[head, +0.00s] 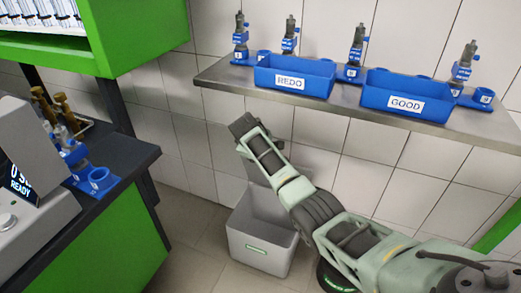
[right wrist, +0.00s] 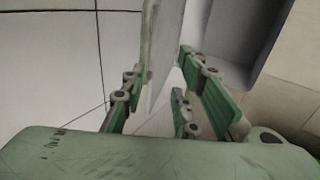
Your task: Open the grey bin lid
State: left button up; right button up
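The grey bin (head: 260,249) stands on the floor below the shelf, and part of its inside shows. Its grey lid (head: 256,174) appears raised at the back, largely covered by my right arm. In the right wrist view the lid (right wrist: 163,50) is a thin upright panel running between the fingers of my right gripper (right wrist: 162,75). The fingers are spread, one on each side of the panel; I cannot tell whether either touches it. The bin (right wrist: 232,40) is to the right there. My left gripper is in neither view.
A steel shelf (head: 220,76) above carries blue REDO (head: 291,76) and GOOD (head: 406,102) trays and several pumps on blue stands. A dark-topped bench (head: 118,158) with green sides is on the left. Tiled wall is behind the bin; open floor lies left of it.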

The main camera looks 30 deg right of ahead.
jog(key=v, duration=0.7)
jog(key=shift+s+d, duration=0.2)
jog(key=shift+s, duration=0.15)
jog(key=shift+r, duration=0.1)
jog(key=shift+c, duration=0.3)
